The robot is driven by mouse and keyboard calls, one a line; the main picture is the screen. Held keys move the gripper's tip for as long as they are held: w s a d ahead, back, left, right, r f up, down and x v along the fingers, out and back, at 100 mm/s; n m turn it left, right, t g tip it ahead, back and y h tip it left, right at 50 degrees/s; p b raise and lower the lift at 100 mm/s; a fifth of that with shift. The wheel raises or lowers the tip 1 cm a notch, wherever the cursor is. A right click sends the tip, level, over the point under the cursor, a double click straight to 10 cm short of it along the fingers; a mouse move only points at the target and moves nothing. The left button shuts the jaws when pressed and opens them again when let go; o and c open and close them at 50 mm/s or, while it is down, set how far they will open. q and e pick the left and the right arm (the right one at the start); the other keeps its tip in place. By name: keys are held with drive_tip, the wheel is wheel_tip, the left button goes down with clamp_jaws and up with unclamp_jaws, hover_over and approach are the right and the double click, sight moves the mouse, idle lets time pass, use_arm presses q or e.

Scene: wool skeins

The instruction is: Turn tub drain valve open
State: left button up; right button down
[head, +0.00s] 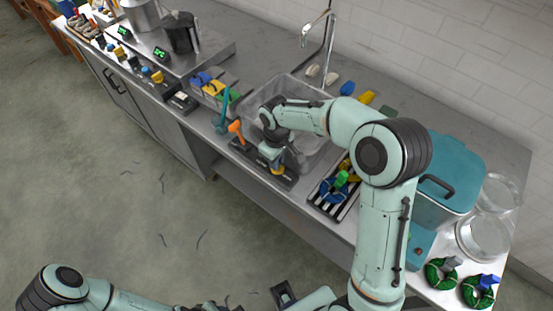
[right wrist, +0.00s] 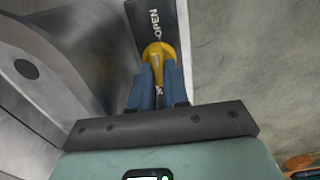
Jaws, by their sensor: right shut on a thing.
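An orange handle (head: 236,130) and a teal lever (head: 222,112) stand left of my right gripper. A black rack (head: 322,204) with coloured skeins, a teal lidded box (head: 450,172) and glass bowls (head: 482,238) are to the right. The tap (head: 327,45) rises behind the tub.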

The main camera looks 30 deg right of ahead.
drive_tip(key=c, duration=1.1)
unclamp_jaws()
use_arm(q)
drive_tip(key=shift+w+r+p, duration=0.5)
drive_tip(key=shift+r+p, duration=0.2)
drive_tip(key=shift+r, duration=0.2)
use_arm(e)
wheel_tip(320, 180, up, 13)
drive_tip(key=shift+r, duration=0.2)
